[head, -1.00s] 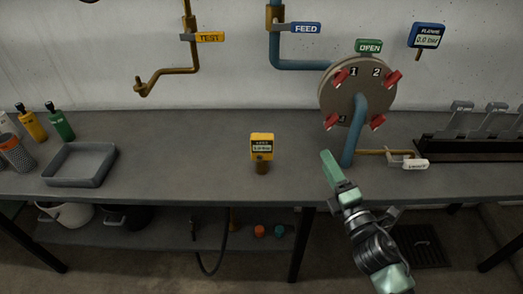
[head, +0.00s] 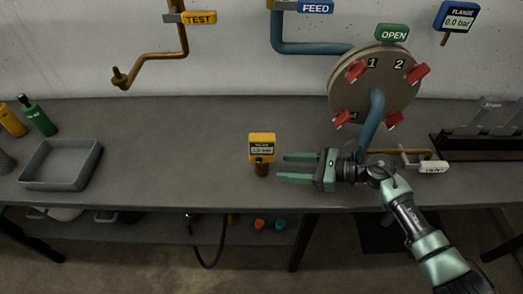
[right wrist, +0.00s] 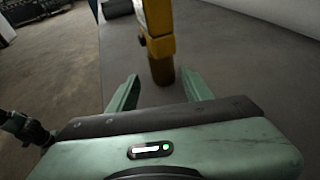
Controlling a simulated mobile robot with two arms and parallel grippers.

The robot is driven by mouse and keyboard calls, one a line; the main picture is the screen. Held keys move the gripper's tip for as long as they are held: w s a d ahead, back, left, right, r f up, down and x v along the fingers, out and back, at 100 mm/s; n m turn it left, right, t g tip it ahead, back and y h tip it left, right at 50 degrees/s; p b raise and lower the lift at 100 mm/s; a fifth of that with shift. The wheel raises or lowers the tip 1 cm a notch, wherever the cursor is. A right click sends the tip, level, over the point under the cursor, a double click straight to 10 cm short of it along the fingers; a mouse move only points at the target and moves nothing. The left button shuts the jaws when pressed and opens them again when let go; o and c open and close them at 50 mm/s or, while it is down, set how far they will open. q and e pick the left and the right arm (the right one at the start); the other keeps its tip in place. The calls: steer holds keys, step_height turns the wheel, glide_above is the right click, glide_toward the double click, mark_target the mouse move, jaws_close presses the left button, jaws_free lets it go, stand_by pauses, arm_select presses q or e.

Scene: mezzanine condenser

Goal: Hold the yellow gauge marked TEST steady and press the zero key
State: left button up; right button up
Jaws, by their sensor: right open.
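The yellow gauge (head: 262,146) stands upright on the bench. Its small display faces the head camera, and its brown stem (head: 262,169) is at the bottom; the small lettering is too blurred to read surely. My right gripper (head: 282,167) is open and empty just right of the gauge, its fingers pointing left at the stem's height. In the right wrist view the gauge (right wrist: 158,25) stands ahead, with its stem (right wrist: 162,70) in line with the gap between the fingers. The zero key cannot be made out. My left gripper is not in view.
A yellow TEST tag (head: 198,18) hangs on the brass pipe at the wall. The round flange plate (head: 345,100) with red clamps stands behind my right arm. A blue gauge (head: 457,18) is at upper right. A grey tray (head: 60,165) sits left; the bench between is clear.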

mark_target(266, 165)
steer(key=x, duration=0.3)
steer(key=shift+w, duration=0.15)
steer(key=b+x, duration=0.2)
steer(key=x, duration=0.1)
steer(key=shift+w+a+f, duration=0.1)
steer(key=shift+a+f, duration=0.2)
steer(key=shift+w+a, duration=0.15)
steer(key=shift+a, duration=0.1)
steer(key=c, duration=0.8)
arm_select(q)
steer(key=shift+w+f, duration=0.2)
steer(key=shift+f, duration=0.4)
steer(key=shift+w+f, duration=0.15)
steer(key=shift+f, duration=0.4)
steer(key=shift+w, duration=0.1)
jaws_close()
